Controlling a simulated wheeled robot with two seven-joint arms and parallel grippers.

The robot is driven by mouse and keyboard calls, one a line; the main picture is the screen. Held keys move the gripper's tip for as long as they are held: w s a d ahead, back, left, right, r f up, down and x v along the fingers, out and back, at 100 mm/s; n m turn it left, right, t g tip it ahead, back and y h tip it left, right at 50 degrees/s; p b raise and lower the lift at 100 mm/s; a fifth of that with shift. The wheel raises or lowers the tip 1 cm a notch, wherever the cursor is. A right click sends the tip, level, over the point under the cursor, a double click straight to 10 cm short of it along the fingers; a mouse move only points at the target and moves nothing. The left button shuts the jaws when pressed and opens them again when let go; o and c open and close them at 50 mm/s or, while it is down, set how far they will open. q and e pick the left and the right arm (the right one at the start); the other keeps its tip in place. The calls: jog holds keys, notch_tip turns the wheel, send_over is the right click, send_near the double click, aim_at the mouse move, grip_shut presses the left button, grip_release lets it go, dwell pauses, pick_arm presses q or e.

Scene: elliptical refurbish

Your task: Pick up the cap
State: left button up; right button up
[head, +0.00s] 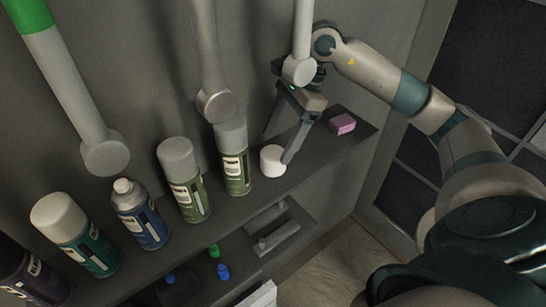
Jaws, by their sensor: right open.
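A white cap (272,161) stands on the shelf, to the right of a green spray can (235,165). My right gripper (277,149) reaches in from the upper right, with its fingers apart at the cap. One finger comes down at the cap's right side and the other is to its upper left, behind it. I cannot tell whether either finger touches the cap. My left gripper is not in the picture.
Several spray cans, including a blue one (141,215) and a teal one (76,235), line the shelf to the left. A pink block (342,124) lies near the shelf's right end. Thick rods hang above the cans. A lower shelf holds small blue and green items.

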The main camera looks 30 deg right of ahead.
aim_at(275, 152)
jog(key=shift+s+a+f+p, duration=0.15)
jog(key=shift+a+f+p, duration=0.1)
jog(key=shift+f+p, duration=0.3)
jog(key=shift+p+x, duration=0.9)
jog(key=shift+x, duration=0.35)
jog(key=shift+a+f, duration=0.1)
jog(key=shift+f, duration=0.4)
jog(key=c, duration=1)
